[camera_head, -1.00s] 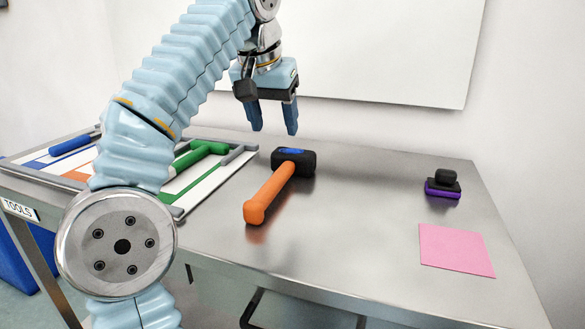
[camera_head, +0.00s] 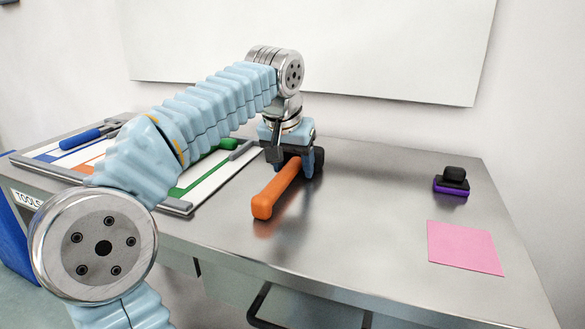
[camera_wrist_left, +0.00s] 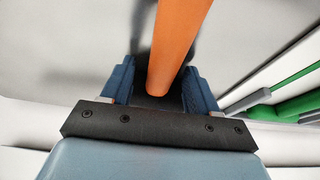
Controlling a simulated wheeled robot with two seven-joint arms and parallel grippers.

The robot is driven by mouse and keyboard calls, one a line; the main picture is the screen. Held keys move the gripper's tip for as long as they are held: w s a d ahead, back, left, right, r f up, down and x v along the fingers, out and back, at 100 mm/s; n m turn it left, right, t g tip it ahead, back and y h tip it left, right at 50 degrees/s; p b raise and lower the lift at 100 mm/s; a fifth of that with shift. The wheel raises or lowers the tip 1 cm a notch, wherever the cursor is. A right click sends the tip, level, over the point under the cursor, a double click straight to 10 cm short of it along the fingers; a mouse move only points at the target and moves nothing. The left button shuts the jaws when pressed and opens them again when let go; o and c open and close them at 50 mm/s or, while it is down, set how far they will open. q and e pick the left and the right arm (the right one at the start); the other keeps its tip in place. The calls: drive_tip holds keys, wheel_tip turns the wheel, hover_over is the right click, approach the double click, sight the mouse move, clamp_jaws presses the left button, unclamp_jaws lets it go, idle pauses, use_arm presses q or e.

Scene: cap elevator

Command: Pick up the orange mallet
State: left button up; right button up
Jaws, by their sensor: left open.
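The orange mallet (camera_head: 278,192) lies on the metal table, its orange handle pointing toward me and its dark head at the far end, mostly hidden by my gripper. My left gripper (camera_head: 290,168) is pointing down over the mallet near the head. In the left wrist view the orange handle (camera_wrist_left: 176,45) runs between the two blue fingers of the left gripper (camera_wrist_left: 158,88). The fingers are open, one on each side of the handle, with a gap visible on the left side. My right gripper is not in view.
A tool tray (camera_head: 176,207) with coloured outlines stands left of the mallet, holding a blue-handled tool (camera_head: 84,138) and a green tool (camera_head: 226,144), partly behind my arm. A pink sheet (camera_head: 464,247) and a black and purple eraser (camera_head: 452,182) lie at right. The table between is clear.

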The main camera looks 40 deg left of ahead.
use_arm(q)
clamp_jaws()
idle(0.3)
drive_tip(key=shift+r, duration=0.5)
drive_tip(key=r, duration=0.3)
drive_tip(key=shift+s+a, duration=0.15)
drive_tip(key=shift+s, duration=0.1)
drive_tip(key=s+a+r, duration=0.5)
drive_tip(key=s+r, duration=0.4)
drive_tip(key=s, duration=0.3)
drive_tip(key=shift+s, duration=0.25)
